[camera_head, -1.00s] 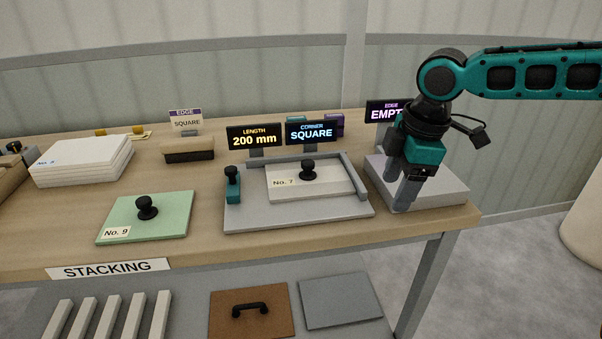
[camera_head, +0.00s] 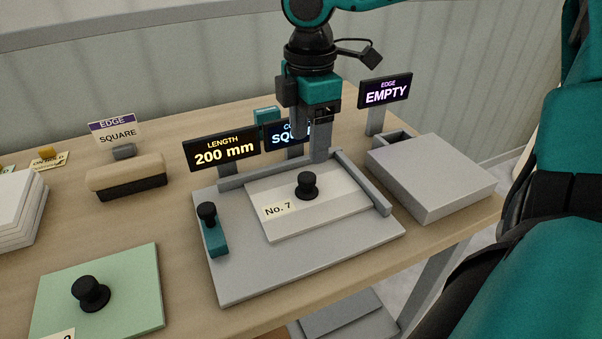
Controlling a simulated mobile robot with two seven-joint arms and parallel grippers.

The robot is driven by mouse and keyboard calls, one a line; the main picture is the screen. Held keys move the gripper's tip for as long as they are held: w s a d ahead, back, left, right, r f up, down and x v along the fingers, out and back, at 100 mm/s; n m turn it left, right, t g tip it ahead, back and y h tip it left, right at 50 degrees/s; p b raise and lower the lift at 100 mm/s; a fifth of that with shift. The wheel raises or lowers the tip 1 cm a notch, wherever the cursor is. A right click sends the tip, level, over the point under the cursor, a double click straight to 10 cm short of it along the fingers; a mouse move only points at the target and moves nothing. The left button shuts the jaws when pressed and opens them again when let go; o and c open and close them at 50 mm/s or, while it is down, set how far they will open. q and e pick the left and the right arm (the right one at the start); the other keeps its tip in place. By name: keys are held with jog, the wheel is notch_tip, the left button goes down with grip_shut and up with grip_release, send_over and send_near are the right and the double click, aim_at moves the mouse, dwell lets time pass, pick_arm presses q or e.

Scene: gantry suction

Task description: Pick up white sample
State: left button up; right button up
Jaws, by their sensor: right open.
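The white sample (camera_head: 340,204) is a flat white plate labelled No. 7 with a black knob (camera_head: 307,186) on top. It lies on the grey measuring fixture (camera_head: 260,275), inside its raised back and right rails. My right gripper (camera_head: 311,150) is open and points down just behind the knob in the picture, near the back rail. Its fingers hide part of the corner display (camera_head: 281,133). Nothing shows between the fingers. My left gripper is not in view.
A teal clamp (camera_head: 213,232) stands at the fixture's left. The length display (camera_head: 222,151) stands behind it. A grey box (camera_head: 432,178) and the edge display (camera_head: 386,92) are at right. A green plate (camera_head: 120,285) lies front left, a brush-like block (camera_head: 127,178) behind it.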

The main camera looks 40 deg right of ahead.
aim_at(307, 176)
notch_tip(307, 176, down, 4)
jog(key=shift+f+b, duration=0.25)
jog(key=shift+b, duration=0.2)
jog(key=shift+f, duration=0.5)
jog(key=f, duration=0.1)
jog(key=f+b, duration=0.1)
jog(key=f, duration=0.1)
jog(key=shift+w+d+f, duration=0.2)
jog(key=shift+w+f, duration=0.15)
jog(key=shift+f, duration=0.45)
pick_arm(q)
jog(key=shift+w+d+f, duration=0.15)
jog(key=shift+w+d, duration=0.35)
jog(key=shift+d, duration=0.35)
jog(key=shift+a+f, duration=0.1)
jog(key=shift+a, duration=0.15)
pick_arm(e)
jog(key=shift+r, duration=0.1)
grip_shut()
